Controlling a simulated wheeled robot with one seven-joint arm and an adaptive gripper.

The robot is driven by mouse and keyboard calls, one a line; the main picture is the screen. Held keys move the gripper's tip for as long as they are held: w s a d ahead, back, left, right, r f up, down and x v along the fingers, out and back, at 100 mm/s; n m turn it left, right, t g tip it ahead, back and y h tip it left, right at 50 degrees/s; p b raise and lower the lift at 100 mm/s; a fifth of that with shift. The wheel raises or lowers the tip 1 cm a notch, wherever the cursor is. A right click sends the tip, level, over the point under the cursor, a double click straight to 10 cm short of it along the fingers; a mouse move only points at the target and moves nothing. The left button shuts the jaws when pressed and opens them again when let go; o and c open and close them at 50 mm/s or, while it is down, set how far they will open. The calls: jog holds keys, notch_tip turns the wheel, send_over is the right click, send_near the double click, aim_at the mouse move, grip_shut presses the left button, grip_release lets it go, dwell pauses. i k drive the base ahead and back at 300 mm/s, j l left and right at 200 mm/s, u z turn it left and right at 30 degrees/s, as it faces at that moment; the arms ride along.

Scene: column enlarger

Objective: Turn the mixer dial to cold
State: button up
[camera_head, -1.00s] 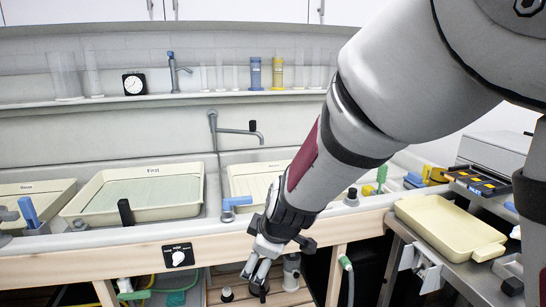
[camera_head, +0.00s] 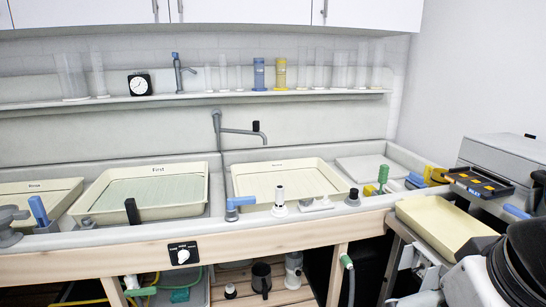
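The mixer dial is a white knob (camera_head: 183,256) on a small black plate (camera_head: 173,247) fixed to the front of the wooden rail, left of centre. Tiny white lettering runs along the top of the plate, too small to read, and I cannot tell which mark the knob points to. The dial is in clear view with nothing touching it. Part of my arm (camera_head: 470,285) shows at the lower right, far from the dial. My gripper is not in view.
Trays labelled First (camera_head: 143,213) and beside it (camera_head: 240,190) sit in the long sink above the rail. A swing tap (camera_head: 240,131) hangs over them. A black jug (camera_head: 261,278) stands on the lower shelf. A cream tray (camera_head: 440,222) lies at right. Space before the dial is clear.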

aim_at(183, 255)
jog(key=u, duration=0.35)
jog(key=i+l+u, duration=0.1)
jog(key=u, duration=0.25)
jog(key=i+l+u, duration=0.1)
jog(key=u, duration=0.25)
